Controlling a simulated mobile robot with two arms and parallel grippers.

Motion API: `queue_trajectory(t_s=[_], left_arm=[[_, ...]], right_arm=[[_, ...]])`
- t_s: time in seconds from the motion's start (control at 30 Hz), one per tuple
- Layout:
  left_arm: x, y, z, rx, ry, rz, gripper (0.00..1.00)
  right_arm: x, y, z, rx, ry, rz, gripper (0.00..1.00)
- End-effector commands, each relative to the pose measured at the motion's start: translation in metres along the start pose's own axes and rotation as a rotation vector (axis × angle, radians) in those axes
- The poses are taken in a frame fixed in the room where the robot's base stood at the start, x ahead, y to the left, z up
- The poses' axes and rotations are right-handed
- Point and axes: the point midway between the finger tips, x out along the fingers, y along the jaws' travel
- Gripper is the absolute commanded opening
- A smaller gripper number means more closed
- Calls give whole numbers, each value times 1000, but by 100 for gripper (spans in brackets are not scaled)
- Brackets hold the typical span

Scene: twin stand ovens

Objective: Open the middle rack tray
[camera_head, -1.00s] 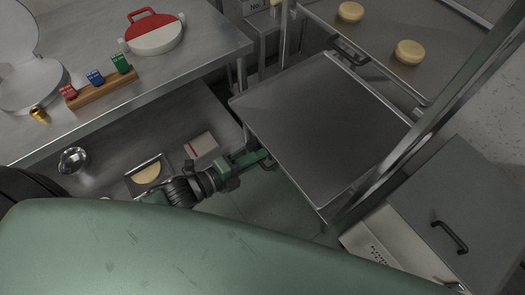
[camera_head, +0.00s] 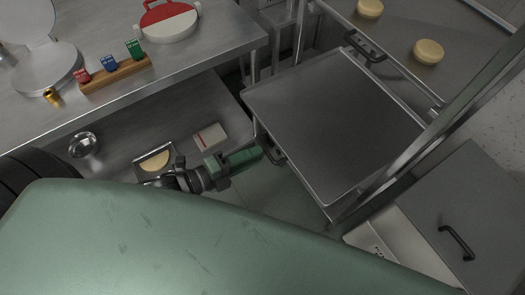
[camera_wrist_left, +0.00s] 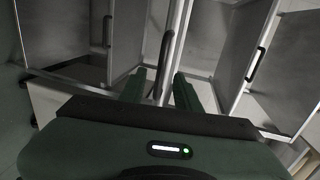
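A flat grey metal tray (camera_head: 340,125) at mid height of the rack stands out in the middle of the head view. A dark handle (camera_head: 277,155) shows at its near left edge. My left gripper (camera_head: 260,154) is beside that handle, at its left. In the left wrist view, my left gripper (camera_wrist_left: 160,82) has its two green fingers apart. A dark upright handle (camera_wrist_left: 162,62) shows in line with the gap between them, and I see no finger pressed on it. My right gripper is not in view.
Another handle (camera_head: 367,46) is on the level with round buns (camera_head: 428,52). A steel table (camera_head: 190,75) and its lower shelf (camera_head: 110,180) stand to the left. A metal post (camera_head: 440,115) rises beside the tray.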

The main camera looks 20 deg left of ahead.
Motion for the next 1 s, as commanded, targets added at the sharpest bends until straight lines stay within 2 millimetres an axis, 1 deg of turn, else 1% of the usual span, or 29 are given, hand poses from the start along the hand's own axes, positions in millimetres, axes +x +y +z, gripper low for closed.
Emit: queue_trajectory(t_s=[0.03, 0.1, 0.23, 0.37, 0.83, 0.87, 0.93, 0.97, 1.0], left_arm=[[-9, 2, -1, 0, 1, 4, 33], [-17, 2, -1, -1, 0, 3, 33], [-27, 1, 0, 0, 1, 2, 33], [-30, 0, 0, 1, 1, 0, 33], [-30, 1, 1, -2, -2, 2, 33], [-29, 3, 2, -7, -6, 6, 33], [-29, 16, 9, -35, -29, 28, 33], [-29, 24, 14, -57, -45, 43, 33], [-29, 40, 22, -96, -74, 70, 33]], right_arm=[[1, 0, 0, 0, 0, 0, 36], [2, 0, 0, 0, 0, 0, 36], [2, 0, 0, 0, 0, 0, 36], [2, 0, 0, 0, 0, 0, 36], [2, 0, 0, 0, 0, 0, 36], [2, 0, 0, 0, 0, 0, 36], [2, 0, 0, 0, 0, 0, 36], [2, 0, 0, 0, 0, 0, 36], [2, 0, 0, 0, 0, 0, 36]])
